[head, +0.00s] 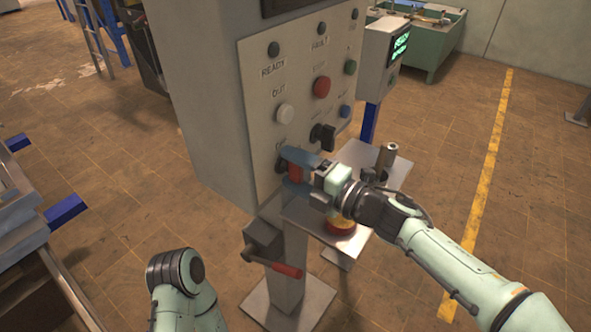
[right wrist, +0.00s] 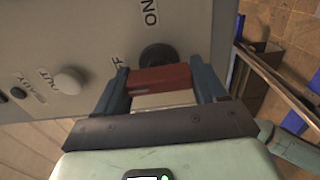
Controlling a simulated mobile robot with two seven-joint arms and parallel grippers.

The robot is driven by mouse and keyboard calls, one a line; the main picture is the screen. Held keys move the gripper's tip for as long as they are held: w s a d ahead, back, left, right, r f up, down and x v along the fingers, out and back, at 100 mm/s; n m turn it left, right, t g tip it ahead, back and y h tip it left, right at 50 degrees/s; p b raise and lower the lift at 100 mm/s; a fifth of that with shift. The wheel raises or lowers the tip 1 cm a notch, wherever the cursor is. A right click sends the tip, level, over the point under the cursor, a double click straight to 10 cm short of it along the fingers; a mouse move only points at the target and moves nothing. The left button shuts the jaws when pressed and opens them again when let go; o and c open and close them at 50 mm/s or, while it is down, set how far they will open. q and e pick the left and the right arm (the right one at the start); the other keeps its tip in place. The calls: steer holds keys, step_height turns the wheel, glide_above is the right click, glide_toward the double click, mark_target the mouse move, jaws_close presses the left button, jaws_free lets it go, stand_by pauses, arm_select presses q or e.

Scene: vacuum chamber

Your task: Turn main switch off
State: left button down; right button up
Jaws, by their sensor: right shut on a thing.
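The main switch (head: 295,172) is a red handle on a black round base, low on the grey control panel (head: 262,110). In the right wrist view the red handle (right wrist: 160,79) lies across between two blue fingers, with the black base (right wrist: 158,54) behind it. The letters ON and part of OFF show on the panel beside it. My right gripper (head: 289,171) is shut on the handle at the panel face; it also shows in the right wrist view (right wrist: 163,88). Only part of my left arm shows at the bottom; its gripper is not visible.
A black knob (head: 322,137) sits just right of the switch. A red button (head: 321,87) and a white button (head: 285,113) are above. A small metal shelf (head: 385,207) stands beneath my right wrist. A red-handled lever (head: 287,270) is lower on the post. The floor at right is open.

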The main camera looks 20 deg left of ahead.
steer(key=o, duration=1)
steer(key=shift+c, duration=0.2)
steer(key=shift+d, duration=0.1)
steer(key=v, duration=1.3)
steer(key=shift+d, duration=0.15)
